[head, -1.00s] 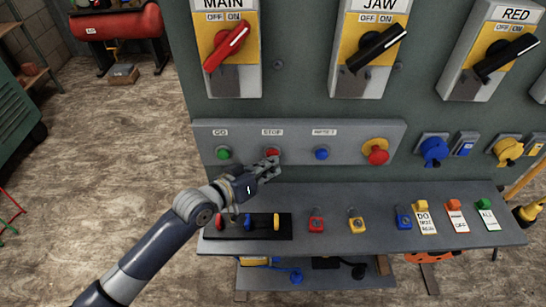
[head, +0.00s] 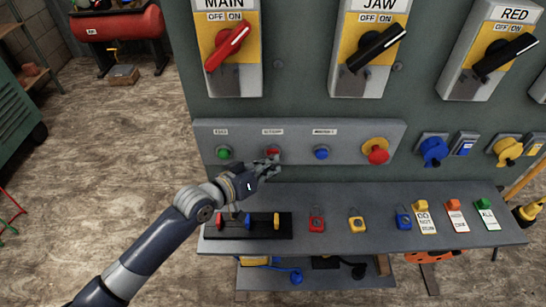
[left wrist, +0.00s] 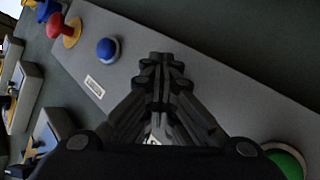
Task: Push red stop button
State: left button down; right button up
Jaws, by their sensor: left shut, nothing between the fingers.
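The red stop button (head: 272,151) sits on the grey button strip, under a small label, between a green button (head: 223,152) and a blue button (head: 321,152). My left gripper (head: 274,164) is shut and empty, with its fingertips right at the lower edge of the red button; I cannot tell whether they touch. In the left wrist view the shut fingers (left wrist: 162,62) point at the strip and hide the red button. The blue button (left wrist: 108,49) and the green button (left wrist: 286,162) show on either side there. My right gripper is not in view.
A red mushroom button on a yellow base (head: 376,153) is farther right on the strip. Below, a grey shelf (head: 330,246) holds padlocks and tags. Large rotary switches (head: 228,48) are above. Open floor lies to the left.

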pick_arm(q)
jog(key=shift+w+a+r, duration=0.15)
jog(key=shift+w+r, duration=0.05)
jog(key=shift+r, duration=0.1)
jog(key=shift+s+p, duration=0.1)
jog(key=shift+p, duration=0.2)
jog(key=s+p, duration=0.4)
jog(key=s, duration=0.2)
jog(key=shift+f, duration=0.25)
jog(key=shift+s, duration=0.1)
